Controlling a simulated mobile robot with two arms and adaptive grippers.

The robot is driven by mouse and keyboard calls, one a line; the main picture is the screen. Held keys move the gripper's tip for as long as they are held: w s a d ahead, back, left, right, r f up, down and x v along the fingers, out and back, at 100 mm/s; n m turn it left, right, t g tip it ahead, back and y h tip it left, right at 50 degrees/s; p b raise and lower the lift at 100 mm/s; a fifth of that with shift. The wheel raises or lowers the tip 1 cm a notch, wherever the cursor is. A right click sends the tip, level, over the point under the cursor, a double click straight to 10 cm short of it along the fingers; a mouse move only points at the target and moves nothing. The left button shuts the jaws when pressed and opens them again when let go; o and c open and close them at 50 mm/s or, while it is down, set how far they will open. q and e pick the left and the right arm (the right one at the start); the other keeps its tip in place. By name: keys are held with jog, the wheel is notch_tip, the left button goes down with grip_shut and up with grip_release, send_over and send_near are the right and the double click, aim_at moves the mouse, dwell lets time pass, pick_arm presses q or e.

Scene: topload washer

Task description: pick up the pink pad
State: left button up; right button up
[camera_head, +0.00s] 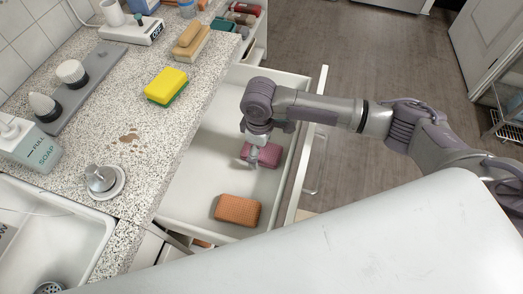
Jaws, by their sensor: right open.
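The pink pad (268,155) lies in the open white drawer (195,190), toward the drawer's front side. My right gripper (251,154) reaches down into the drawer from the right, right at the pad. Its fingers cover part of the pad's left side. The gripper is open; I cannot tell whether its fingers touch the pad. My left gripper is not in view.
An orange pad (237,210) lies in the same drawer, nearer the bottom of the picture. The speckled countertop (165,130) borders the drawer on the left, with a yellow sponge (166,86) and soap bottle (33,148). The drawer front (305,150) stands on the right.

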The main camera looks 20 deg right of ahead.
jog(key=shift+c, duration=0.4)
jog(key=c, duration=1.1)
jog(key=shift+o, duration=0.2)
jog(key=shift+r, duration=0.1)
notch_tip(320, 180, up, 10)
jog(key=shift+f, duration=0.1)
